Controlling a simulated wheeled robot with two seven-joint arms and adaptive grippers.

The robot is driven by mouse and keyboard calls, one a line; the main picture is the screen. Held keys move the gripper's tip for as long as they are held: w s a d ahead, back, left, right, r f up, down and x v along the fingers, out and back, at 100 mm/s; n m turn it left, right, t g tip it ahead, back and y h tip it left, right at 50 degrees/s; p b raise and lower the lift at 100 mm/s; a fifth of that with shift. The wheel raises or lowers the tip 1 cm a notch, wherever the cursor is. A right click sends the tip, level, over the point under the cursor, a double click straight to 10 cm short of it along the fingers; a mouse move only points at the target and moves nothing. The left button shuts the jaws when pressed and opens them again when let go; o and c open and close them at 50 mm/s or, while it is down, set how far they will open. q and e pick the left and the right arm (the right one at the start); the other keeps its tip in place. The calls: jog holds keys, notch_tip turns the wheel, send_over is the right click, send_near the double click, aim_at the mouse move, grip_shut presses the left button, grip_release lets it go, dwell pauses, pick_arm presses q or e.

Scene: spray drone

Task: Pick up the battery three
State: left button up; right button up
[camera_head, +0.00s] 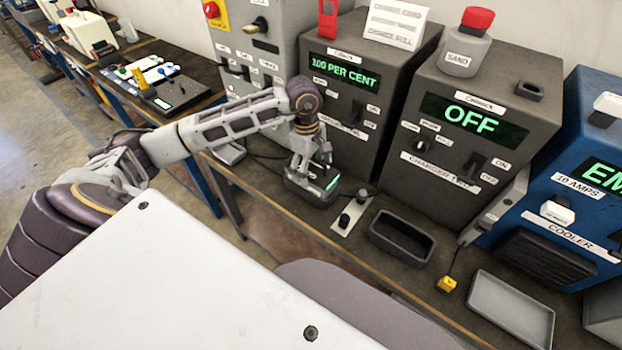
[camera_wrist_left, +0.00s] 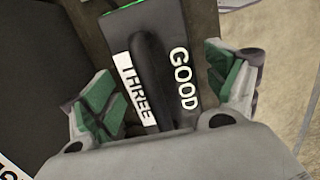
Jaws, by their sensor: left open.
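Battery three (camera_head: 318,193) is a dark block with a green light, lying on the bench below the display that reads 100 PER CENT. In the left wrist view the battery (camera_wrist_left: 162,60) shows a black handle and white labels THREE and GOOD. My left gripper (camera_head: 312,165) is right above the battery. In the wrist view its green-padded fingers (camera_wrist_left: 165,95) stand apart, one on each side of the handle and labels. I cannot tell whether they touch the battery. My right gripper is not in view.
The 100 PER CENT charger (camera_head: 345,110) stands close behind the battery, and the charger reading OFF (camera_head: 450,150) is to its right. A small switch plate (camera_head: 353,213), an empty dark tray (camera_head: 402,238) and a grey tray (camera_head: 510,308) lie to the right. A blue cooler box (camera_head: 570,185) is at far right.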

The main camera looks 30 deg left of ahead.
pick_arm(q)
grip_shut()
jog(key=shift+w+r, duration=0.15)
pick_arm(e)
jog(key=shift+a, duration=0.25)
pick_arm(q)
jog(key=shift+r, duration=0.1)
